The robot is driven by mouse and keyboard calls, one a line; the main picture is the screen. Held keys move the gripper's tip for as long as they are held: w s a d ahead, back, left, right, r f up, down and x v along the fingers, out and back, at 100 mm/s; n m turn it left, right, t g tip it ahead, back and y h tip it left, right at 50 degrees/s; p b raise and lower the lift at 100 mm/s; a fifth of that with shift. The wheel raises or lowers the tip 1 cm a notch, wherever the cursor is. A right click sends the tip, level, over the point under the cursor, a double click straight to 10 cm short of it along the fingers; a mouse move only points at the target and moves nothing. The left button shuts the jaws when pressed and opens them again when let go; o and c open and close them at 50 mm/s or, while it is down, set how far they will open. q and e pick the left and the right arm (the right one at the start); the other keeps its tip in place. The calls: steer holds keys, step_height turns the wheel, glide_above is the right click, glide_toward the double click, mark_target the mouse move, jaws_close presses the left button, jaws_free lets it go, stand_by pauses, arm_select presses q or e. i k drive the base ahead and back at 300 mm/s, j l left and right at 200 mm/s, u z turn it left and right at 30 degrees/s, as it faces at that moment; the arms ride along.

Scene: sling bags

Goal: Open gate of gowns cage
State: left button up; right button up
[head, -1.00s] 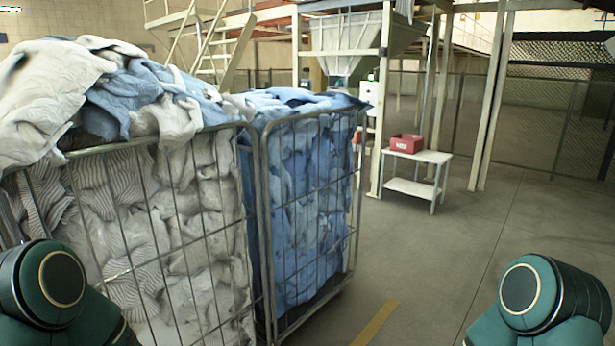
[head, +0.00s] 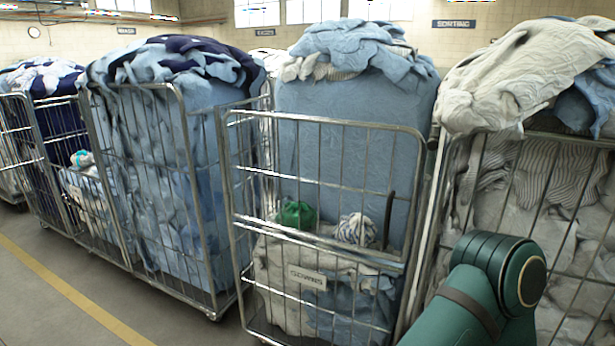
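The gowns cage (head: 330,125) stands right of centre in the head view, a wire cage with a small sign (head: 307,278) on its lower front that appears to read GOWNS. Its metal-framed wire gate (head: 322,189) spans the front. I cannot tell whether it is latched or slightly ajar. Behind the bars are a tall blue-covered load, a green bundle (head: 297,216), a striped bundle (head: 356,229) and pale and blue cloth low down. A dark upright bar (head: 388,220) shows at the right. Neither of my grippers is in view; only a green arm link of mine shows at lower right.
A cage of white and striped linen (head: 570,185) stands close on the right. Another cage of blue linen (head: 165,170) stands on the left, with a dark blue one (head: 62,145) farther left. Open floor with a yellow line (head: 75,290) lies at lower left.

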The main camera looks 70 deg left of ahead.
mark_target(224, 141)
steer(key=u, duration=2.45)
